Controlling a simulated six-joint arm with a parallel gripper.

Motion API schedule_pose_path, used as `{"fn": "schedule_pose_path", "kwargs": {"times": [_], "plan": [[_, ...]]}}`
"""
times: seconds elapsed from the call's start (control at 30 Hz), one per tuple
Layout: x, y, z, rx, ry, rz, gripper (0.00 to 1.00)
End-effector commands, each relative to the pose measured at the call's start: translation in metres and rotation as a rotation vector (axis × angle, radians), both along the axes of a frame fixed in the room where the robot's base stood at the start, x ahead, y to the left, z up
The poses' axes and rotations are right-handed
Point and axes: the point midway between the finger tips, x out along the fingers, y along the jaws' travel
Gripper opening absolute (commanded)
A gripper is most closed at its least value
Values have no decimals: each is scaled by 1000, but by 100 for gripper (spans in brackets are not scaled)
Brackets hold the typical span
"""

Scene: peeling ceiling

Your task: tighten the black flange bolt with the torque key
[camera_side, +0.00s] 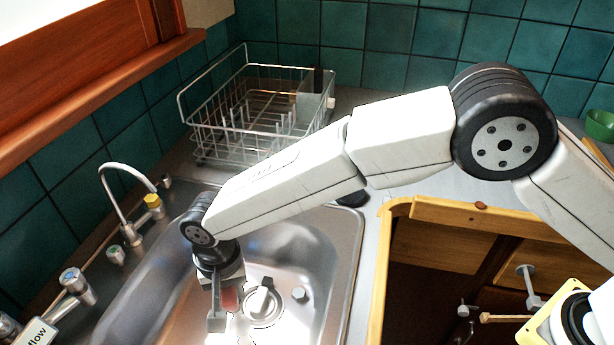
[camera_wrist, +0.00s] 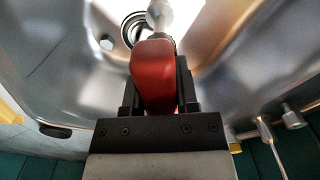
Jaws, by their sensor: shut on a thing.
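My gripper (camera_side: 222,304) is low over the steel sink, shut on a red handle, which I take to be the torque key (camera_wrist: 153,78). A pale grey shaft or knob (camera_wrist: 160,13) shows beyond the handle, near the round drain. A hex-headed piece (camera_wrist: 107,42) sits on the sink floor near the drain, apart from the handle.
The sink (camera_side: 345,255) has steep walls around my gripper. Taps (camera_side: 130,200) stand along its left edge. A wire dish rack (camera_side: 255,110) is behind. An open wooden cabinet (camera_side: 395,270) with grey bolt-like fittings (camera_side: 528,282) is at right. A green cup (camera_side: 600,125) stands far right.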

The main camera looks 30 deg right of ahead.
Motion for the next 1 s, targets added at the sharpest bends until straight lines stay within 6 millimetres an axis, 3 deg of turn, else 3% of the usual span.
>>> {"fn": "schedule_pose_path", "kwargs": {"times": [0.27,1.0], "plan": [[0,0,-4,0,0,0,0],[0,0,-42,1,-1,0,0]]}}
